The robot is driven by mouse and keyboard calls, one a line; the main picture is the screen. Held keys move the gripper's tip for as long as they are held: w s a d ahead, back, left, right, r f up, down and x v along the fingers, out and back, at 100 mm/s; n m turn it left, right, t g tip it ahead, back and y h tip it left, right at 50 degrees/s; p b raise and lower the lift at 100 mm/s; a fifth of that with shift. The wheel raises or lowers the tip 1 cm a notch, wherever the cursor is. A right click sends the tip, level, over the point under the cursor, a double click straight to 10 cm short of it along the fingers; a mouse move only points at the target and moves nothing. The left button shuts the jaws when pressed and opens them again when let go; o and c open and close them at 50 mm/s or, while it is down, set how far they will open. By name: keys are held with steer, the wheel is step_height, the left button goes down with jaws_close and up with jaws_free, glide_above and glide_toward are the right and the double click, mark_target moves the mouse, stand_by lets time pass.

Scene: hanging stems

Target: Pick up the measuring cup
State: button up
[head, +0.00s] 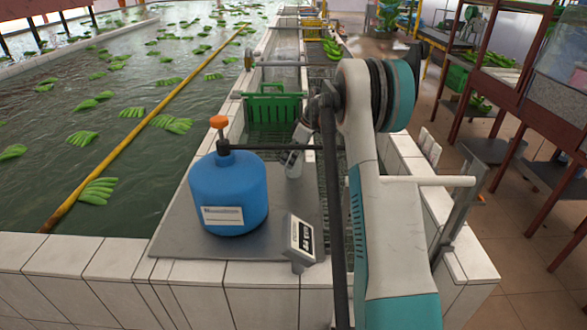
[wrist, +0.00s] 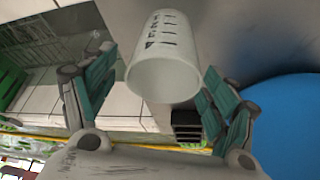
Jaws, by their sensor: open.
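The measuring cup (wrist: 165,55) is a whitish cup with dark scale marks. In the wrist view its round rim is towards the camera. My gripper (wrist: 158,70) is open, with one teal-padded finger on each side of the cup. The fingertips are close to its sides; I cannot tell whether they touch. In the head view a pale marked cylinder, seemingly the cup (head: 295,162), shows on the grey board behind the blue jug, partly hidden by my arm.
A blue jug (head: 228,195) with an orange cap stands left of the cup; its blue side fills the right of the wrist view (wrist: 285,120). A small scale display (head: 300,240) stands in front. A green crate (head: 272,108) is behind. Water with green bananas lies left.

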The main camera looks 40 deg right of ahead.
steer(key=b+x, duration=0.1)
steer(key=x, duration=0.3)
steer(key=shift+a+f, duration=0.1)
steer(key=shift+f, duration=0.3)
steer(key=shift+s+r, duration=0.1)
steer(key=c, duration=1.1)
steer(key=shift+r, duration=0.1)
step_height(320, 180, up, 20)
steer(key=p, duration=0.4)
